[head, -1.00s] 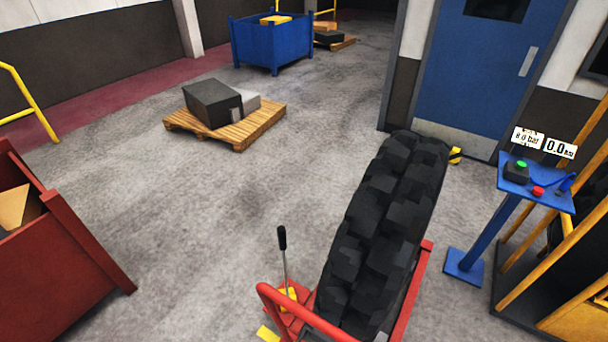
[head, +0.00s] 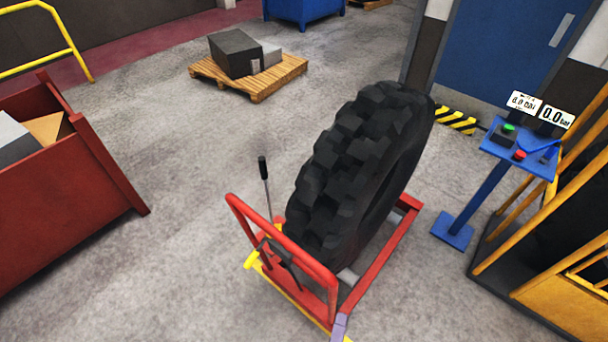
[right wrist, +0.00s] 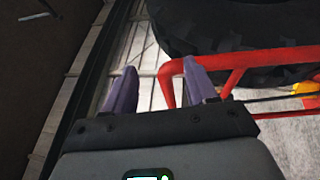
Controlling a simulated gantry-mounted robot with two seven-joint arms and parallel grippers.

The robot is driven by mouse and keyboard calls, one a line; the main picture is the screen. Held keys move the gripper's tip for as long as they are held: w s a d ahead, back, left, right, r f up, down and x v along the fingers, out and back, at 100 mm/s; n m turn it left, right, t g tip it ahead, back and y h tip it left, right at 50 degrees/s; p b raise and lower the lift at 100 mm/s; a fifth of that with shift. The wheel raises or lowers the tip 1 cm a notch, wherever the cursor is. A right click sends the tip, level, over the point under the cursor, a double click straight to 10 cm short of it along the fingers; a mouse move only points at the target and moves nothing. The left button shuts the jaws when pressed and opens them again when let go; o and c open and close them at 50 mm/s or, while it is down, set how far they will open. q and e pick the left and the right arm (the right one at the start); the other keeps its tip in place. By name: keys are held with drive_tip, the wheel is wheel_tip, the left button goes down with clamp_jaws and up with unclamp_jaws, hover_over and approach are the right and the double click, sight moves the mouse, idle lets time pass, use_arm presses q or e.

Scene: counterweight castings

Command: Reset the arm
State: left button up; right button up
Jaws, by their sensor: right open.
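My right gripper shows as a pale purple fingertip (head: 340,326) at the bottom edge of the head view, by the front right corner of the red wheel cart (head: 384,254). In the right wrist view my right gripper (right wrist: 161,90) is open, its two purple fingers apart. A bent red tube of the cart (right wrist: 167,86) shows between and beyond the fingers; I cannot tell whether they touch it. The rest of the right arm is out of the head view. My left gripper is in neither view.
A large black tyre (head: 350,160) stands tilted on the cart. A blue control stand (head: 485,200) and yellow-framed cage (head: 545,235) are at right. A red bin (head: 70,195) is at left. A pallet (head: 262,88) with grey blocks lies behind. Floor between bin and cart is clear.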

drive_tip(key=w+d+m+g+y, duration=0.2)
drive_tip(key=d+m+g, duration=0.45)
drive_tip(key=d, duration=0.75)
drive_tip(key=s+a+r+m+g+y, duration=0.2)
drive_tip(key=s+r+m+g+y, duration=0.2)
drive_tip(key=s+m+g, duration=0.6)
use_arm(q)
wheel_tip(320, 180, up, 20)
drive_tip(key=p, duration=1.9)
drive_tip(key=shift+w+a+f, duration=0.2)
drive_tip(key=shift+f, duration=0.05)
use_arm(e)
wheel_tip(320, 180, up, 20)
drive_tip(key=s+n, duration=0.2)
drive_tip(key=n, duration=0.1)
drive_tip(key=shift+d+f+t, duration=0.15)
drive_tip(key=shift+t, duration=0.3)
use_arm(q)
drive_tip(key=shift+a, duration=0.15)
